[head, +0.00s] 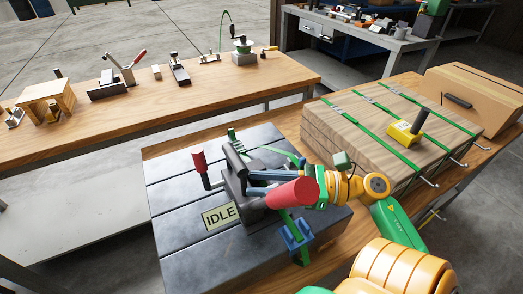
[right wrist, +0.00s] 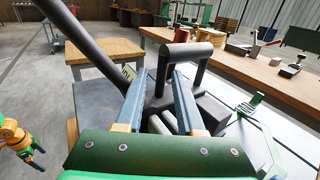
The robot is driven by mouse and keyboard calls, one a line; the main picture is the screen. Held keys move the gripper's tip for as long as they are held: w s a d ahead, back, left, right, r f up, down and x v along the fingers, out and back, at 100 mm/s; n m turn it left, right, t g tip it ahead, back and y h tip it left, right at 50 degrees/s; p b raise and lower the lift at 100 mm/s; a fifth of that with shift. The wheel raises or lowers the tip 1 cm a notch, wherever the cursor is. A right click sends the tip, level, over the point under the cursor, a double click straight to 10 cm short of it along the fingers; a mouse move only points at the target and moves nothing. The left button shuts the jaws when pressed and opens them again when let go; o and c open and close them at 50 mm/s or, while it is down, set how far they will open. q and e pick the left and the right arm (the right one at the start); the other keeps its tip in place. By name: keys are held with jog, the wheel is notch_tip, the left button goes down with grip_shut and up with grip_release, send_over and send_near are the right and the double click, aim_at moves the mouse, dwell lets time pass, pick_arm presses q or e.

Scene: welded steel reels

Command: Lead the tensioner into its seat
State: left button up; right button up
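The tensioner, a dark grey tool (head: 262,207) with a red-gripped lever (head: 292,193) and an upright dark handle (right wrist: 187,50), stands on a slotted steel plate (head: 185,238). My right gripper (head: 262,171) reaches it from the right. In the right wrist view its two blue fingers (right wrist: 159,76) are apart, with the handle's near post between or just beyond their tips; a gap shows beside the left finger. I cannot tell whether the other touches. The tool's underside and seat are hidden. My left gripper (right wrist: 36,160) is small at the wrist view's left edge, away from the tool.
An IDLE sign (head: 219,216) stands at the tool's front. A blue bracket (head: 297,236) with green strap is close on its right. A strapped wooden block (head: 350,128) carries a yellow tool (head: 403,133). A long bench (head: 200,100) behind holds several fixtures.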

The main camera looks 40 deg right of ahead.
jog(key=o, duration=0.6)
jog(key=shift+c, duration=0.2)
jog(key=shift+f, duration=0.1)
jog(key=shift+s+d, duration=0.1)
jog(key=v, duration=0.6)
jog(key=shift+s+d, duration=0.25)
jog(key=shift+s, duration=0.05)
dwell(0.7)
